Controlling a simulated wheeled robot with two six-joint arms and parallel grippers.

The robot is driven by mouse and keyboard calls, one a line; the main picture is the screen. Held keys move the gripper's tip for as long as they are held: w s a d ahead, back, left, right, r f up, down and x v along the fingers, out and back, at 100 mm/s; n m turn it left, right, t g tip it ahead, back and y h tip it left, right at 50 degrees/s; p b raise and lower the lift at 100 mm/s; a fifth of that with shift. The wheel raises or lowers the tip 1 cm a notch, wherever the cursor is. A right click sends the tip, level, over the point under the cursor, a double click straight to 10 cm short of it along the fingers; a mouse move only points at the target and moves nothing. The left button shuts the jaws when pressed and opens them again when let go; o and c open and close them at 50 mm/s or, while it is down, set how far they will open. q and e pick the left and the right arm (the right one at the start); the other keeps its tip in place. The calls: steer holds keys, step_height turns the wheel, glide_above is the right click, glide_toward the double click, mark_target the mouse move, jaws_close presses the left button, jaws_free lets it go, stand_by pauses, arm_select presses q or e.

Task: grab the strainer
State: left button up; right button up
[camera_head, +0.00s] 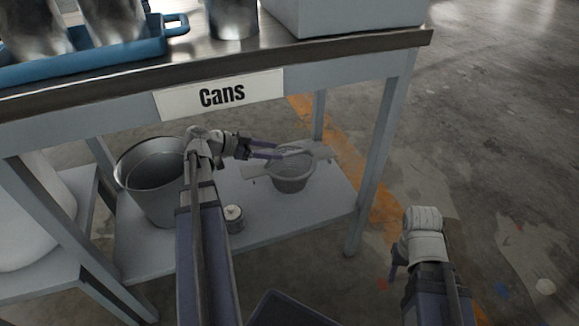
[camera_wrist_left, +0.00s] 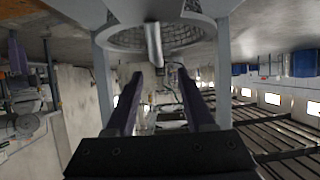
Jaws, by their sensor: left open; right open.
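The strainer (camera_head: 290,183) is a grey bowl with flat side pieces, on the lower shelf under the table. In the left wrist view, its meshed bowl (camera_wrist_left: 190,37) shows at the top, with a pale bar pointing down from it. My left gripper (camera_head: 287,153) is open over the strainer's rim in the head view. In the wrist view, the bar's end lies near the gap between the fingertips (camera_wrist_left: 160,74), not clamped. My right gripper (camera_head: 394,272) is open and empty, right of the table; its fingers are mostly hidden.
A metal bucket (camera_head: 150,200) and a small tin (camera_head: 233,224) stand on the lower shelf (camera_head: 275,232), left of the strainer. The tabletop edge with a "Cans" label (camera_head: 222,95) is above. A table leg (camera_head: 377,160) stands to the right, with open floor beyond.

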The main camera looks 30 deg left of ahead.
mark_target(290, 154)
arm_select(q)
steer(key=shift+w+d+f, duration=0.35)
steer(key=shift+w+d, duration=0.05)
steer(key=shift+w, duration=0.05)
steer(key=b+x, duration=0.2)
steer(key=x, duration=0.3)
steer(key=shift+d+f+b, duration=0.1)
steer(key=shift+b, duration=0.25)
jaws_close()
stand_by(0.9)
